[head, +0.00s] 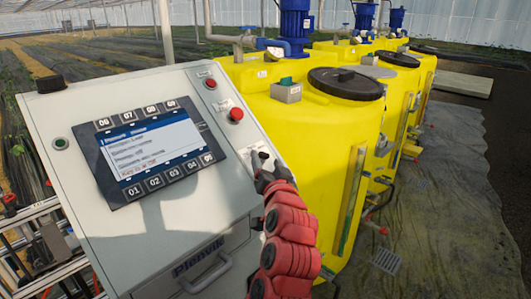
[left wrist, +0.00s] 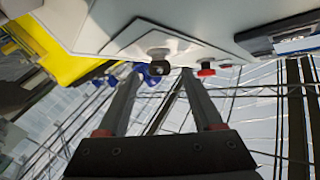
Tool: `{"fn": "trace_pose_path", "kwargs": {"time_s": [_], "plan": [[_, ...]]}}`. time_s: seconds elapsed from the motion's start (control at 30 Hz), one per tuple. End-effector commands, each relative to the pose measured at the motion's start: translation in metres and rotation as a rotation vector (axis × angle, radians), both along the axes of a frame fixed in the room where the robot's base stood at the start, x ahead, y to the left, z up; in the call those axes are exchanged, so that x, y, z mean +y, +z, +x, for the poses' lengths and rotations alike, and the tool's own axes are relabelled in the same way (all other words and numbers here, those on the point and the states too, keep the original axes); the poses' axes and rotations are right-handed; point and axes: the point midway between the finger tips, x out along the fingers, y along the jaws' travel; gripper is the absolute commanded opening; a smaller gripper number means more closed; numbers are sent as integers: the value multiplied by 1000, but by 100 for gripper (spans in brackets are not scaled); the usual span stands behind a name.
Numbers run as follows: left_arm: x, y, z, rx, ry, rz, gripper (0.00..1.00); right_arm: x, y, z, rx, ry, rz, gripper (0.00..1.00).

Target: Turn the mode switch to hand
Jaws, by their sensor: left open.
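The mode switch (left wrist: 158,66) shows in the left wrist view as a small dark knob on a round grey base, on a pale plate. In the head view, its pale plate (head: 260,156) is at the right edge of the sloped panel, and my gripper hides most of the switch. My left gripper (head: 262,174) is at the panel's right side, in front of the switch. In the left wrist view, its two fingers (left wrist: 161,76) are apart, with the knob between or just beyond their tips. Contact and the knob's setting cannot be told. My right gripper is not in view.
The control cabinet (head: 185,232) has a screen with keys (head: 155,150), red buttons (head: 236,114) above the switch plate, and a handle (head: 206,274) low on its front. Yellow tanks (head: 318,140) with blue motors stand close to the right of my arm.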

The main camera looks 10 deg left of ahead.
Motion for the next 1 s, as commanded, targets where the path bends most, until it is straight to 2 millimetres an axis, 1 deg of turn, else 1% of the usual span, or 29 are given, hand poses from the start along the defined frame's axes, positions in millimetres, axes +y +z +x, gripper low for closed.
{"fn": "trace_pose_path", "kwargs": {"time_s": [0.03, 0.1, 0.2, 0.5, 0.57, 0.6, 0.87, 0.9, 1.0], "plan": [[3, 1, 7, 6, 4, -1, 68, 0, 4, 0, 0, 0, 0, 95], [5, 1, 14, 4, 3, -1, 68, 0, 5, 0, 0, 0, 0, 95], [6, 1, 20, -1, 0, -2, 68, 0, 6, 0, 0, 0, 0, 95], [7, 0, 22, 0, -1, -1, 68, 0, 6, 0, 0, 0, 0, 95], [7, 0, 22, 0, -1, -1, 58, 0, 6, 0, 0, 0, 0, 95], [7, 0, 22, 0, -1, -1, 51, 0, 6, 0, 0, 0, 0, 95], [7, 0, 22, 0, -1, -1, 4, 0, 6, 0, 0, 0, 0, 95], [7, 0, 22, 0, -1, -1, 0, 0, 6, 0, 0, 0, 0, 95], [7, 0, 22, 1, 0, 0, 0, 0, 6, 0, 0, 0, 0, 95]]}}
